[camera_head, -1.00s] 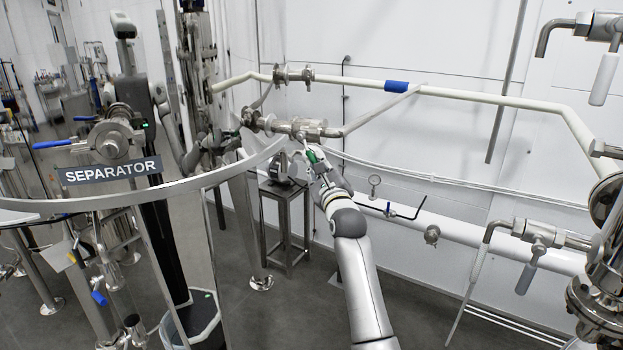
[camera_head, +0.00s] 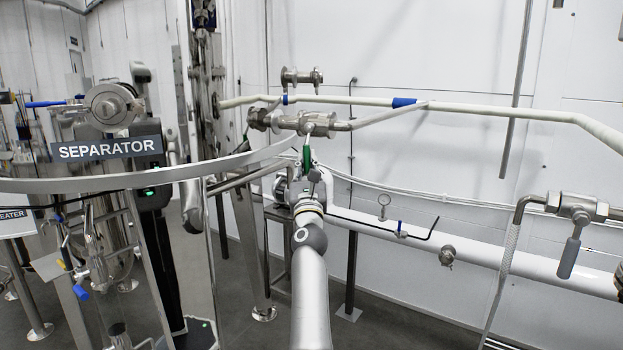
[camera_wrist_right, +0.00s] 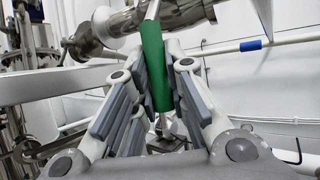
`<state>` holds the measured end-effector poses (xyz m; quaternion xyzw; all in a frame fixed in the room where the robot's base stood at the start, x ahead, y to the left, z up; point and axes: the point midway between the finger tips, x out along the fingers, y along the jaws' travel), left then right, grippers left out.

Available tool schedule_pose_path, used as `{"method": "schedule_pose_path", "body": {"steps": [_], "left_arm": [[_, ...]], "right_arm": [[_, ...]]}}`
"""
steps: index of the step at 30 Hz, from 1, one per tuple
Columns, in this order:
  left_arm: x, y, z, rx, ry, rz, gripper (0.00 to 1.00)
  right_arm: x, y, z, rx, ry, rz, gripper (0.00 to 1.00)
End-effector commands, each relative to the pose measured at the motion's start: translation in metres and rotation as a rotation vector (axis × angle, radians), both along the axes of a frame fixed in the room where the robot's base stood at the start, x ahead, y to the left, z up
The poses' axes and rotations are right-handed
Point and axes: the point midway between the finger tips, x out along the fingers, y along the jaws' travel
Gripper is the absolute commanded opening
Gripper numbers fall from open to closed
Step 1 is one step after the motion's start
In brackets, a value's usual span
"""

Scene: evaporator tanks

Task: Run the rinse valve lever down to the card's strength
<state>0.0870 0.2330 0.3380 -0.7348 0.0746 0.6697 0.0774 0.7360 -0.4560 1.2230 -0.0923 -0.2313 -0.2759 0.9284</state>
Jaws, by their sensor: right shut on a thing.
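The rinse valve lever is a green-sleeved handle (camera_head: 307,158) hanging roughly straight down below the steel valve body (camera_head: 315,122) on the pale wall pipe. My right gripper (camera_head: 309,176) is at this handle. In the right wrist view the green sleeve (camera_wrist_right: 155,65) stands nearly upright between the grey finger pads of my right gripper (camera_wrist_right: 158,85), which is shut on it. The steel valve and pipe (camera_wrist_right: 165,18) are just above the sleeve. My left gripper is not in view. I cannot make out a readable card.
A curved steel rail with a SEPARATOR sign (camera_head: 107,149) runs across the left, close to my right arm. Another grey-handled valve (camera_head: 570,258) is at far right.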

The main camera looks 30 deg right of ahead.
Motion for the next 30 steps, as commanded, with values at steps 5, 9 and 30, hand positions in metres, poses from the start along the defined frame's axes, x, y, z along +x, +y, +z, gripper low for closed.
{"method": "schedule_pose_path", "body": {"steps": [5,9,30], "left_arm": [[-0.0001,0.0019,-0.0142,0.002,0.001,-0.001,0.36],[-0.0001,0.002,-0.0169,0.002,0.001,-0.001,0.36],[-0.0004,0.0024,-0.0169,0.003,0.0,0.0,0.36]], "right_arm": [[0.0037,0.0027,-0.0031,0.024,-0.035,0.002,0.0],[0.005,0.0035,-0.0018,0.033,-0.048,0.002,0.0],[0.0049,0.0035,0.0003,0.035,-0.054,0.002,0.36]]}}
